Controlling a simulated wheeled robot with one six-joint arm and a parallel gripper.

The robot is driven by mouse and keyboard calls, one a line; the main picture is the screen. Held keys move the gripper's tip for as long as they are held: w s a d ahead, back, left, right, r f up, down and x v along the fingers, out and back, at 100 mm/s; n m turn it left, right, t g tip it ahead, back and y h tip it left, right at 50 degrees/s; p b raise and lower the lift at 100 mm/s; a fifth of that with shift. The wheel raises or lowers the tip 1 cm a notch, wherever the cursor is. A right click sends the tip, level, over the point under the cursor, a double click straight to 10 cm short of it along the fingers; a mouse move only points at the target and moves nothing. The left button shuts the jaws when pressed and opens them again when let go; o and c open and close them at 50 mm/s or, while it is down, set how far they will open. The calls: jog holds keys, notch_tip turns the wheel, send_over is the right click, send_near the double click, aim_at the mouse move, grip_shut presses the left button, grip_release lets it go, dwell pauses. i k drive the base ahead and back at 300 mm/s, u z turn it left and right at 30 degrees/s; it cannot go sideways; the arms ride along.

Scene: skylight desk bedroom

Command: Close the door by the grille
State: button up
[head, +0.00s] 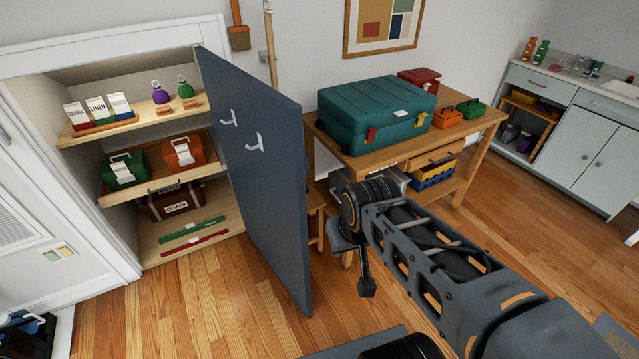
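A dark blue-grey door (262,190) stands wide open at the right side of a shelved closet. Two pale hooks are on the face I see. A white slatted grille (18,222) is set in a white panel (40,265) at the far left, beside the closet opening. My arm reaches in from the lower right. Its far end, where my gripper (367,287) seems to be, hangs down to the right of the door, apart from it in the picture. It is small and dark, partly behind my arm, and its fingers cannot be made out.
The closet shelves (150,118) hold boxes, bottles and bins. A wooden table (390,152) with a teal case (375,115) stands behind the door, to its right. Light blue cabinets (590,135) are at the far right. Wood floor (205,310) is clear before the closet.

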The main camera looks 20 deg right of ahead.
aim_at(260, 129)
jog(key=z, duration=1.8)
jog(key=i, duration=1.6)
jog(key=u, duration=3.25)
jog(key=k, duration=0.45)
jog(key=u, duration=0.4)
jog(key=i, duration=0.4)
jog(key=u, duration=0.15)
